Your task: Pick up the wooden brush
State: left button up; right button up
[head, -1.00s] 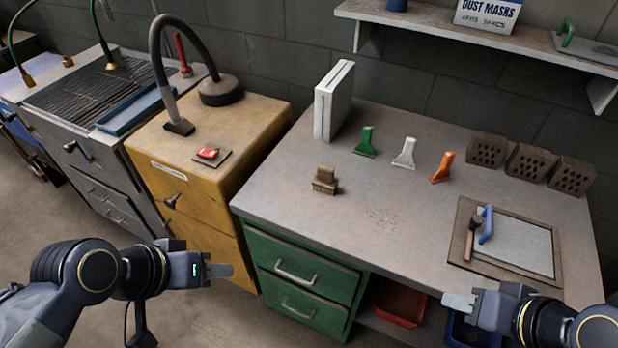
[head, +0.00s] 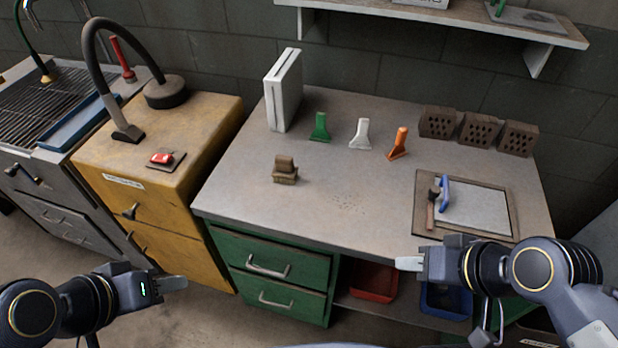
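A small brown wooden brush (head: 285,172) stands on the grey workbench (head: 330,215), left of the middle, behind the green drawers. My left gripper (head: 176,283) is low at the left, in front of the yellow cabinet and well apart from the brush. My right gripper (head: 408,263) is at the bench's front edge, to the right of the brush and apart from it. Both grippers seem to hold nothing. Their fingers show side-on, so I cannot tell whether they are open or shut.
Green (head: 320,128), white (head: 360,134) and orange (head: 398,144) scraper-like tools stand behind the brush, near a white upright box (head: 284,90). Hollow bricks (head: 478,130) stand at the back right. A board (head: 422,190) with a hammer and blue-handled tool lies at right. Bench space around the brush is clear.

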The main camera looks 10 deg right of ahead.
aim_at(284, 171)
jog(key=j+z, duration=0.1)
jog(key=z, duration=0.35)
jog(key=j+z, duration=0.1)
jog(key=z, duration=0.35)
jog(key=j+z, duration=0.1)
jog(key=z, duration=0.35)
jog(key=j+z, duration=0.15)
jog(key=z, duration=0.25)
jog(key=j+z, duration=0.1)
jog(key=z, duration=0.35)
jog(key=k+j+z, duration=0.25)
jog(key=j+z, duration=0.2)
jog(key=k+j+z, duration=0.3)
jog(key=j+z, duration=0.15)
jog(key=k+j+z, duration=0.1)
jog(key=k+j, duration=0.4)
jog(key=k, duration=0.1)
